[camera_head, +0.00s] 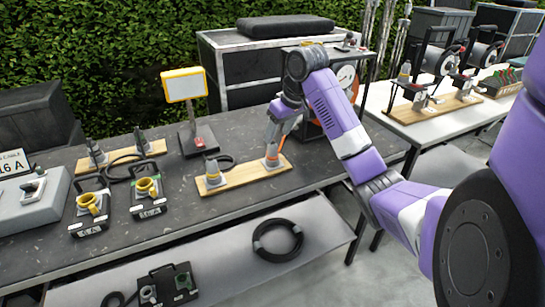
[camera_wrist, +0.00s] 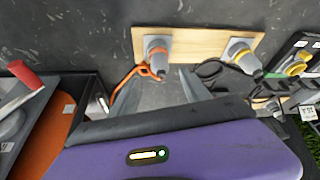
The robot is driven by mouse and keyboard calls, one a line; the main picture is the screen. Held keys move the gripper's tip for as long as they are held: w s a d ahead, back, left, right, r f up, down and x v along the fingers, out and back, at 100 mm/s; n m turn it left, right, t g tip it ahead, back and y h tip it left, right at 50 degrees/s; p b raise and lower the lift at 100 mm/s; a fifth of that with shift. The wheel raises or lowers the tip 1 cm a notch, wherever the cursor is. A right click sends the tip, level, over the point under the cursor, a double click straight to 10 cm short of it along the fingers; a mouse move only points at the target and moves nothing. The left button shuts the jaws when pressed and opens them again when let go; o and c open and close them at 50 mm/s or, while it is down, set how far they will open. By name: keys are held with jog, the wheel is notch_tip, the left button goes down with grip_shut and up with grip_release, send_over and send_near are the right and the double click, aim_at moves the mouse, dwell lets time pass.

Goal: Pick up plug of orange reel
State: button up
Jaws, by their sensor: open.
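The orange reel (camera_head: 347,82) stands at the back of the dark table, partly hidden behind my arm; its orange disc fills the left of the wrist view (camera_wrist: 45,137). Its plug (camera_head: 271,157), grey with orange parts, is on the right end of a wooden board (camera_head: 240,178). In the wrist view, the plug (camera_wrist: 156,57) is on the board's left part, with an orange cable running off left. My gripper (camera_head: 275,132) is above the plug, pointing down, open and empty. In the wrist view, the fingers (camera_wrist: 160,82) are short of the plug, which lies beyond their gap.
A second grey plug (camera_head: 212,170) with a dark cable is on the same board. A yellow-framed screen on a stand (camera_head: 185,86) is behind. Black boxes with yellow sockets (camera_head: 147,190) stand to the left. Bare table lies in front of the board.

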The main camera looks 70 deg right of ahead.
aim_at(274, 142)
jog(key=x, duration=0.7)
jog(key=shift+f, duration=0.25)
jog(key=shift+c, duration=0.2)
grip_shut()
